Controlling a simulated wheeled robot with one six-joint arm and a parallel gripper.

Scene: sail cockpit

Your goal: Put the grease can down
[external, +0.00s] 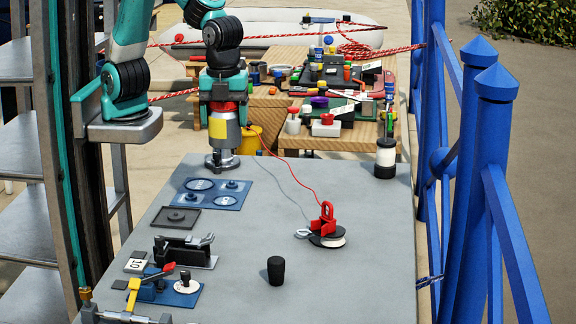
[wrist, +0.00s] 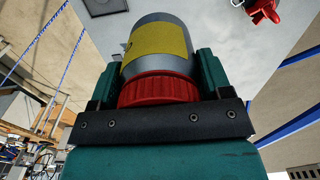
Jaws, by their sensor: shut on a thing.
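The grease can (external: 218,128) is grey metal with a yellow label and a red cap. It hangs upright below my wrist near the far left edge of the grey table (external: 340,220). My gripper (external: 224,104) is shut on the can around its capped end. In the wrist view, the can (wrist: 160,48) sits between the teal fingers of my gripper (wrist: 158,85), red cap towards the camera. A dark metallic round piece (external: 222,163) shows directly under the can in the external view. I cannot tell whether they touch.
A blue plate with round outlines (external: 212,205) and a dark square tray (external: 177,220) lie in front of the can. A red clamp (external: 325,215) on a spool, a black knob (external: 276,270) and a black-and-white jar (external: 385,158) stand elsewhere. The table's middle is mostly clear.

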